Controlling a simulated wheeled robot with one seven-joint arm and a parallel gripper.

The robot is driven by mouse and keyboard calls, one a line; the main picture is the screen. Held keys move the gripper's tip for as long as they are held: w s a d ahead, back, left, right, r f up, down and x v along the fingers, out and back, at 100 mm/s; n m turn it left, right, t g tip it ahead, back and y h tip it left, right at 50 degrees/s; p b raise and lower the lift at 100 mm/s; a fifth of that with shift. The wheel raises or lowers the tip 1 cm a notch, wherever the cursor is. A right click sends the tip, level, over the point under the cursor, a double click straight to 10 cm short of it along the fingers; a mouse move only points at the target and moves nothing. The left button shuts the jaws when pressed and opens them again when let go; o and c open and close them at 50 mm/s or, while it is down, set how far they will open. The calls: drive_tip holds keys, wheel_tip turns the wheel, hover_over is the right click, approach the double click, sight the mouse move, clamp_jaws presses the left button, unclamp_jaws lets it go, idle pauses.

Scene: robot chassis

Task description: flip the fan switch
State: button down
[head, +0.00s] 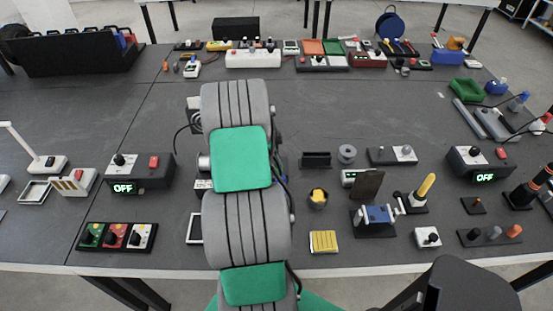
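A pale boxy device that looks like a fan (195,121) stands left of my arm and is partly hidden by it. A thin dark cable curves from it toward a dark control box (141,178). This box has a black knob (119,159), a red switch (154,161) and a display (123,188) reading OFF. A similar control box (478,163) at the right also reads OFF. No label shows which one is the fan switch. My arm covers the middle of the table, and my gripper is hidden behind it.
Small panels and devices line the table's back edge. A black rack (75,54) stands back left. A three-switch panel (117,236) lies front left. A yellow block (323,242) and a blue clamp-like device (378,214) stand front right. The table (350,110) is clear right of my arm's upper part.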

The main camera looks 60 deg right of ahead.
drive_tip(key=shift+r, duration=0.1)
drive_tip(key=r, duration=0.1)
drive_tip(key=r+p, duration=0.1)
drive_tip(key=r, duration=0.1)
drive_tip(key=r+p, duration=0.1)
drive_tip(key=shift+s+a+r, duration=0.1)
drive_tip(key=shift+a+r, duration=0.1)
drive_tip(key=shift+a, duration=0.05)
drive_tip(key=b+v, duration=0.2)
drive_tip(key=v, duration=0.7)
drive_tip(key=shift+a+r, duration=0.2)
drive_tip(key=b, duration=0.5)
drive_tip(key=shift+d+r+t+h, duration=0.1)
drive_tip(key=shift+r+t+h, duration=0.2)
drive_tip(key=shift+h, duration=0.1)
